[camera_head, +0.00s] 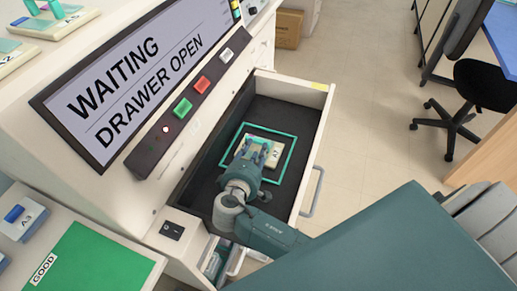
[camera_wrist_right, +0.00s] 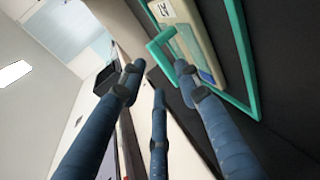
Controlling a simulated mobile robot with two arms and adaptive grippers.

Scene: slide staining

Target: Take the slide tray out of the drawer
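The drawer (camera_head: 312,120) stands open below the display, with a dark floor. The slide tray (camera_head: 276,158), a small cream block with a label, lies inside a teal square outline (camera_head: 289,158) on that floor. It also shows at the top of the right wrist view (camera_wrist_right: 188,32), with a blue part at its end. My right gripper (camera_head: 262,151) reaches down over the tray and hides part of it. Its three blue fingers (camera_wrist_right: 157,76) are spread with nothing between them, apart from the tray in the wrist view. My left gripper is not in view.
The display (camera_head: 125,75) reads "WAITING, DRAWER OPEN", above green, red and white buttons (camera_head: 202,84). A green mat (camera_head: 95,262) marked GOOD and a labelled tray (camera_head: 25,218) are at lower left. The drawer handle (camera_head: 313,192) juts right. A black chair (camera_head: 480,95) stands farther off.

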